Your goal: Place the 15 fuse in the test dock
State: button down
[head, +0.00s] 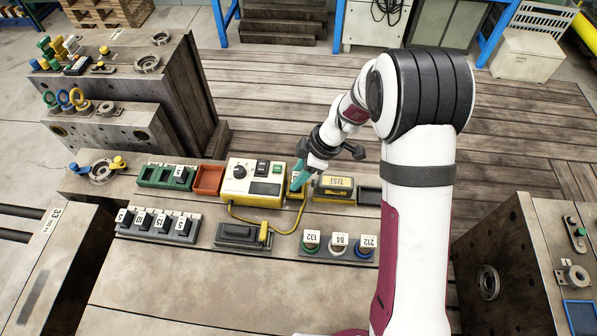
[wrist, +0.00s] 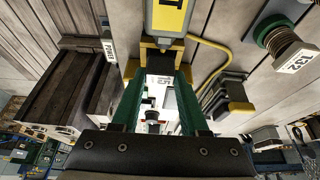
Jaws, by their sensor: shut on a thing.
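My gripper (head: 299,181) is low over the bench, just right of the cream and yellow tester box (head: 238,190). Its teal fingers also show in the wrist view (wrist: 158,98), shut on a fuse with a white label (wrist: 164,80) that seems to read 15. The fuse is between the fingertips, mostly hidden by them in the head view. A yellow dock part (wrist: 148,48) is right at the fuse's far end. A yellow block marked TEST (head: 334,182) stands just right of the gripper. I cannot tell whether the fuse is seated in the dock.
A grey rack (head: 158,238) holds several labelled fuses at front left. A green rack (head: 150,183) and an orange tray (head: 208,180) stand left of the tester. Plugs 132, 84 and 212 (head: 338,243) stand at front right.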

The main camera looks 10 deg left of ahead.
jog(key=shift+f, duration=0.2)
jog(key=shift+c, duration=1.7)
grip_release()
jog(key=shift+r, duration=3.75)
